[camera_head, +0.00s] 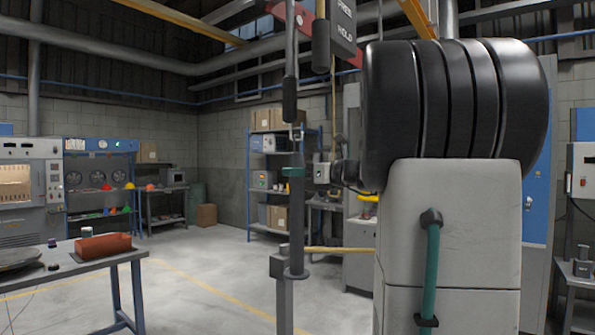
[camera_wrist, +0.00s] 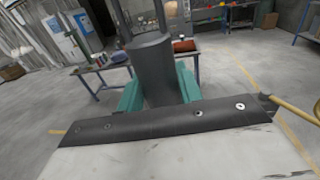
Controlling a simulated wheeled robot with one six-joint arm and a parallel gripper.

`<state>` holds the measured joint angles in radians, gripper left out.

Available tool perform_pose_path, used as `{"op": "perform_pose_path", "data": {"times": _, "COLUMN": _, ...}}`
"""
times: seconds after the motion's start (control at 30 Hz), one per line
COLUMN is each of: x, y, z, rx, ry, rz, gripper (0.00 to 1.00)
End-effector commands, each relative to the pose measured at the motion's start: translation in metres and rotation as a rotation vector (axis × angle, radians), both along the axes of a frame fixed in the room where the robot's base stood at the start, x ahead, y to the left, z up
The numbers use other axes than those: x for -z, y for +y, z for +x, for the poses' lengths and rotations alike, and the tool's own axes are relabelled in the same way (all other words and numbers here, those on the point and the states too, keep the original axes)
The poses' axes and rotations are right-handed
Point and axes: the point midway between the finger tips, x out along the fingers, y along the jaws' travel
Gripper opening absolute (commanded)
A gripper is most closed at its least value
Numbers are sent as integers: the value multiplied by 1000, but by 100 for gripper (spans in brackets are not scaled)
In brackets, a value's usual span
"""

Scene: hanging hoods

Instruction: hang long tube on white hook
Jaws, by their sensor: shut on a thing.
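The long tube (camera_head: 297,225) is dark grey and stands upright in the head view, left of centre. My gripper (camera_head: 293,172) has teal fingers and is shut on it near its upper end. In the wrist view the tube (camera_wrist: 152,60) rises between the teal fingers of my gripper (camera_wrist: 160,92). Just above the tube's top, a small pale hook-like piece (camera_head: 297,131) shows below a hanging black cylinder (camera_head: 289,98). It may be the white hook, but it is too small to be sure. I cannot tell whether tube and hook touch.
A second black cylinder (camera_head: 320,45) and a dark control box (camera_head: 342,32) hang from above. A table (camera_head: 60,262) with a red-brown bin (camera_head: 103,245) stands at left. Shelving (camera_head: 250,185) stands behind. The floor between is clear.

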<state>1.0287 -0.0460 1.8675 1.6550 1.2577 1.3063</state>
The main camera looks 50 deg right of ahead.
Motion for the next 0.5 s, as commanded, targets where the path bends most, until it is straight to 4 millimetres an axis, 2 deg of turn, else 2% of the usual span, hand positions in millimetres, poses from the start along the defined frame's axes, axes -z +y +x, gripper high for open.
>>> {"op": "perform_pose_path", "data": {"times": 0.47, "x": 5, "y": 0, "z": 0, "rx": 0, "ry": -1, "rz": -1, "gripper": 0}}
{"op": "perform_pose_path", "data": {"times": 0.5, "x": 5, "y": 0, "z": 0, "rx": 0, "ry": -1, "rz": -1, "gripper": 38}}
